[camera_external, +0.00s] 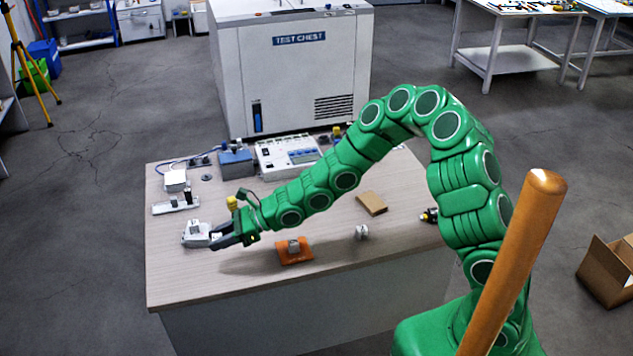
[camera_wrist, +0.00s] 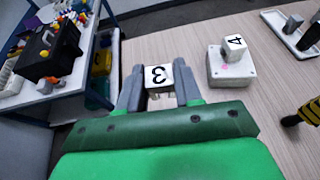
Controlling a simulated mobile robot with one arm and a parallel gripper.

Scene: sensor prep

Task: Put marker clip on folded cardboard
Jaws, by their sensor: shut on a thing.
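My gripper (camera_external: 222,236) is at the left part of the table, with its fingers shut on a small white marker clip. In the wrist view the clip (camera_wrist: 158,76) shows a black 3 on its top face, between the two grey fingertips (camera_wrist: 158,88). Whether the clip touches the table is unclear.
A white block with a 4 marker (camera_wrist: 232,66) stands beside the gripper. An orange pad (camera_external: 296,257) holds a small grey block, and a small white piece (camera_external: 361,232) lies to its right. A blue box (camera_external: 236,163) and a white instrument (camera_external: 287,156) line the back.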

